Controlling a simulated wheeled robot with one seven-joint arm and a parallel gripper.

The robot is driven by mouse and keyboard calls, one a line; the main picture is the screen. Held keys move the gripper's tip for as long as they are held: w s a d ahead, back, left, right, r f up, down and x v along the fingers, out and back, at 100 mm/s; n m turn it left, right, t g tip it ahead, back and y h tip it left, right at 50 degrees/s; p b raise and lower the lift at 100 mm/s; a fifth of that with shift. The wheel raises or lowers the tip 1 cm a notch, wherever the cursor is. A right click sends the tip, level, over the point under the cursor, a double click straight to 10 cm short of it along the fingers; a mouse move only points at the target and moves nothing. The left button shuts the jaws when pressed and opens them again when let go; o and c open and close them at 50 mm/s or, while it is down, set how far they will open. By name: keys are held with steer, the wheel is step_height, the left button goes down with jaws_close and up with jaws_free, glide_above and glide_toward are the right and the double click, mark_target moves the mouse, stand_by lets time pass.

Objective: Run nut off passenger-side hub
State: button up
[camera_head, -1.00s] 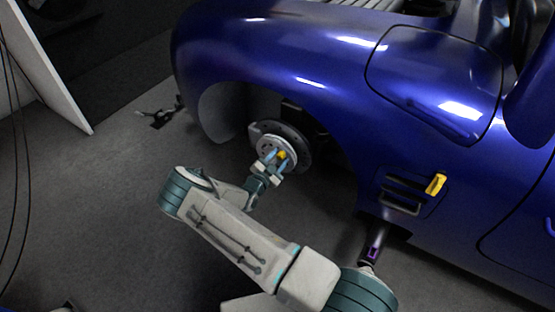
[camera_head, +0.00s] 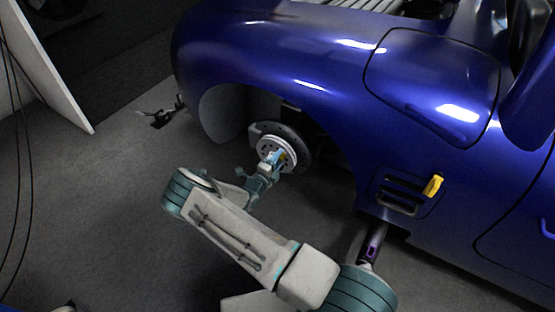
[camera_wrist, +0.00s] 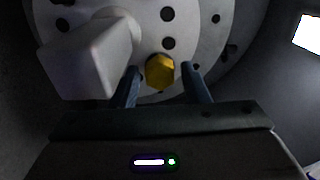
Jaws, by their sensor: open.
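The hub (camera_head: 268,148) with its brake disc (camera_head: 300,140) sits in the open wheel arch of the blue car. A yellow hex nut (camera_wrist: 160,71) is on the hub face in the wrist view; only a bit of yellow (camera_head: 284,158) shows in the head view. My gripper (camera_wrist: 162,72) is open, with one blue finger on each side of the nut and a visible gap on both sides. I cannot tell how deep the fingertips reach. In the wrist view, a pale block-like part (camera_wrist: 88,58) stands out left of the nut and covers part of the hub.
The blue car body (camera_head: 300,60) overhangs the hub above and to the right. A yellow piece (camera_head: 433,186) sits at the side vent. A stand (camera_head: 372,245) is under the sill.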

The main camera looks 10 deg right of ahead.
jaws_close()
steer(key=n+b, duration=0.1)
steer(key=n, duration=0.9)
steer(key=shift+n, duration=0.4)
jaws_free()
